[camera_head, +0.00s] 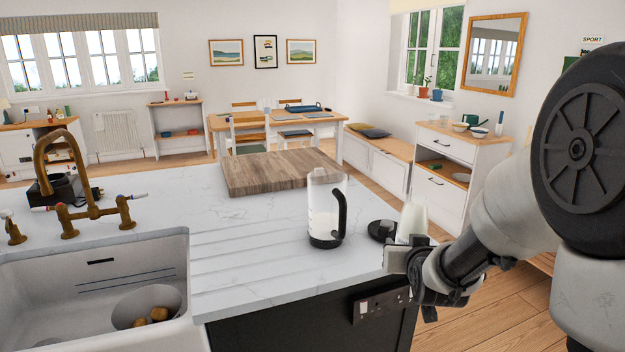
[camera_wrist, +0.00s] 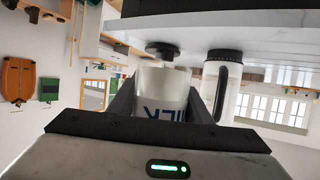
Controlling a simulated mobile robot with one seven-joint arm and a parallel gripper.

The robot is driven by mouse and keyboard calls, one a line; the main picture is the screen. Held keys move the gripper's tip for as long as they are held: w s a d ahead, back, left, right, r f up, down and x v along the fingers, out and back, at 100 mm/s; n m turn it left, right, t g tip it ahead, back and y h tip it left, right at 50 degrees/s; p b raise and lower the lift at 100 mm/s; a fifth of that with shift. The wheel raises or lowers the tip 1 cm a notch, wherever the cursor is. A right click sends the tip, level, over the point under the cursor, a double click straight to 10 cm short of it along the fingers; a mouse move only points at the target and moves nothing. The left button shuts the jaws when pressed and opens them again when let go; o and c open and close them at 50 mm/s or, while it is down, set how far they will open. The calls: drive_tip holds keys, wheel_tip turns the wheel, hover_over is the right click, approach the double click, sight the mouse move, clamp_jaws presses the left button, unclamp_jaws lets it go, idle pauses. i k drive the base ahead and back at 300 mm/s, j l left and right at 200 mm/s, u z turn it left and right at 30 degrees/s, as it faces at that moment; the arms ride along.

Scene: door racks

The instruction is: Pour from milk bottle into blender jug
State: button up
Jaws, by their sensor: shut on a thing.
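The milk bottle (camera_head: 412,222) is white and stands nearly upright in my gripper (camera_head: 408,262), at the counter's right edge. In the wrist view, which is upside down, the bottle (camera_wrist: 163,85) sits between both fingers (camera_wrist: 158,108), with part of its blue lettering showing. The blender jug (camera_head: 323,205) is clear with a black base and black handle, upright on the counter left of the bottle, apart from it. The jug also shows in the wrist view (camera_wrist: 211,85). I cannot tell whether it holds liquid. The bottle's lower part is hidden by my gripper.
A black round piece (camera_head: 382,230) lies on the counter between jug and bottle. A wooden board (camera_head: 278,172) lies behind the jug. The white counter in front of the jug is clear.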

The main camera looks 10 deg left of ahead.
sight(327, 189)
drive_tip(key=u, duration=1.45)
drive_tip(key=l, duration=0.8)
drive_tip(key=k+l, duration=0.1)
drive_tip(key=l, duration=0.65)
drive_tip(key=i+l, duration=0.35)
drive_tip(key=l+u, duration=0.05)
drive_tip(key=l, duration=0.05)
